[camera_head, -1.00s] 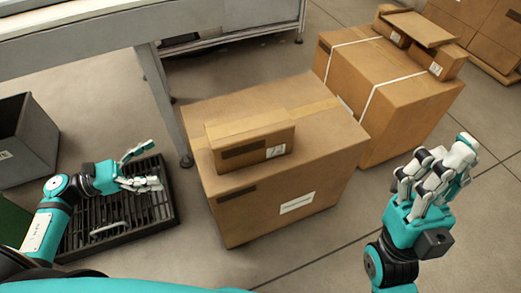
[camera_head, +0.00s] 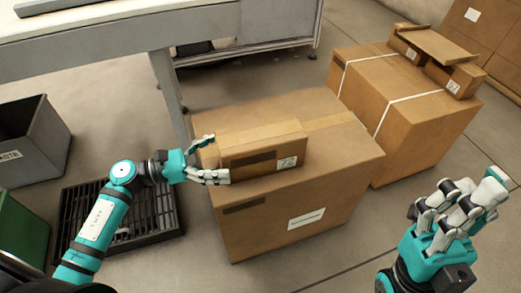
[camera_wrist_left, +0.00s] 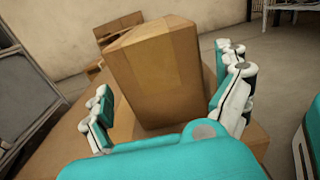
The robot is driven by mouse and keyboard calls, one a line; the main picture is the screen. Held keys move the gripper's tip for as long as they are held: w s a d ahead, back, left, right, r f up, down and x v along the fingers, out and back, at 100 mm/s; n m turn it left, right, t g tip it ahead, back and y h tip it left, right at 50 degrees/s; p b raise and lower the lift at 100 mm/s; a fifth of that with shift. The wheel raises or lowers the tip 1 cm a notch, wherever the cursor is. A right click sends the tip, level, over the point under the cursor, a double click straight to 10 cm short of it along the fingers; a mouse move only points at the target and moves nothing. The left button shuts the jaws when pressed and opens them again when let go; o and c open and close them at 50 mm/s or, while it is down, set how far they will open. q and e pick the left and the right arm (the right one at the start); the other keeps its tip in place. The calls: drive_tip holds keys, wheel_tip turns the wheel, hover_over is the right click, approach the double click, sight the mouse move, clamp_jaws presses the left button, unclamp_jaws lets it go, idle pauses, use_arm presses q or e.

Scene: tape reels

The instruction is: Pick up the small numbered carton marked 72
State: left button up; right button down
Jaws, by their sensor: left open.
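A small brown carton (camera_head: 262,150) lies on top of a large cardboard box (camera_head: 335,165). It has a dark strip and a white label on its front; the number is too small to read. My left gripper (camera_head: 212,160) is open at the carton's left end. In the left wrist view the carton (camera_wrist_left: 158,75) stands between the spread fingers of my left gripper (camera_wrist_left: 168,105), with gaps visible at the sides. My right gripper (camera_head: 460,210) is held in the air at the right, away from the carton; no object shows in it.
A second large strapped box (camera_head: 400,120) with small cartons (camera_head: 455,78) on top stands at the back right. A grey workbench (camera_head: 110,50) is behind. A black slatted crate (camera_head: 160,215), a grey bin (camera_head: 30,140) and a green bin (camera_head: 22,230) are at left.

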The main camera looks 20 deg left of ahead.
use_arm(q)
drive_tip(key=x, duration=0.3)
drive_tip(key=shift+d+f, duration=0.1)
drive_tip(key=shift+d, duration=0.05)
drive_tip(key=c, duration=1.4)
